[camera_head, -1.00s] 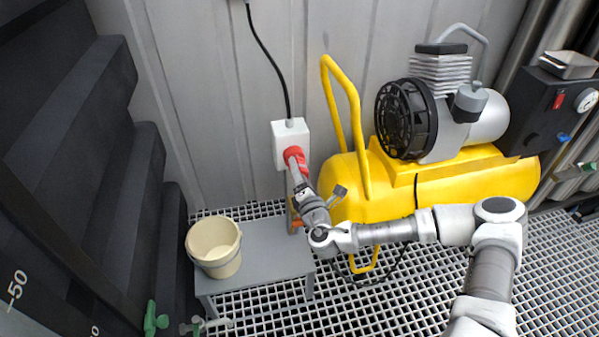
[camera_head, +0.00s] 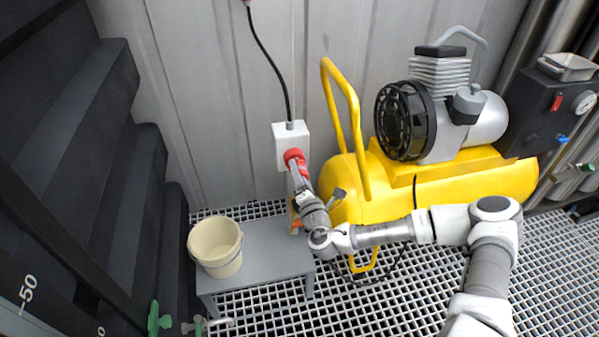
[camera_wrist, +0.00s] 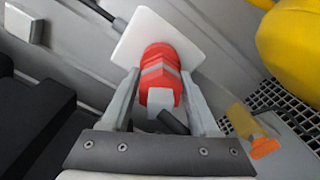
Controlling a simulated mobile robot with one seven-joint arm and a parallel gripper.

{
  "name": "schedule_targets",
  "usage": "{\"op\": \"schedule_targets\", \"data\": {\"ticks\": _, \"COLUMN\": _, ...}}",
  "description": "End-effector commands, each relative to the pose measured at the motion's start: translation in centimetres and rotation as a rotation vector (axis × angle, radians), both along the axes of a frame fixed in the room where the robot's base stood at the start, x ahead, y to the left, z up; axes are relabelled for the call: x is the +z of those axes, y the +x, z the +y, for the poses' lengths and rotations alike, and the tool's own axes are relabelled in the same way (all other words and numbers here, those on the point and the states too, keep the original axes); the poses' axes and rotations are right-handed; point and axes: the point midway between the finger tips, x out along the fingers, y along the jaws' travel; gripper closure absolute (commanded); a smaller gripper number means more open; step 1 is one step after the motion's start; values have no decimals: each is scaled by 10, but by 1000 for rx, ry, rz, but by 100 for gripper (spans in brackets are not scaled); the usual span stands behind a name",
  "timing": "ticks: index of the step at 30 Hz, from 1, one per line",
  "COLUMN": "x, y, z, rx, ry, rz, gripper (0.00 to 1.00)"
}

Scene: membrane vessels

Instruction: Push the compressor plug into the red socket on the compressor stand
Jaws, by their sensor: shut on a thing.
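The red socket (camera_head: 292,155) is on the front of a white box (camera_head: 290,135) on the ribbed wall, left of the yellow compressor (camera_head: 440,185). The red plug (camera_wrist: 160,88) shows in the wrist view between the two fingers of my gripper (camera_wrist: 158,92), which is shut on it. The plug lines up with the socket in front of the white box (camera_wrist: 150,30), and the two reds run together. I cannot tell how deep the plug sits. A dark cable leaves the plug's near end. In the head view my gripper hides most of the plug.
A grey bench (camera_head: 265,245) stands below the socket, with a cream bucket (camera_head: 215,245) on it. An orange item (camera_head: 295,218) is near its right back corner. Black steps (camera_head: 100,140) rise at left. A yellow handle (camera_head: 345,120) stands right of my gripper.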

Motion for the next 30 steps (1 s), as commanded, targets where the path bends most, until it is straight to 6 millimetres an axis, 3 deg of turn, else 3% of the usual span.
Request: {"op": "schedule_targets", "data": {"ticks": 30, "x": 1, "y": 10, "z": 3, "rx": -1, "ry": 0, "rz": 0, "gripper": 100}}
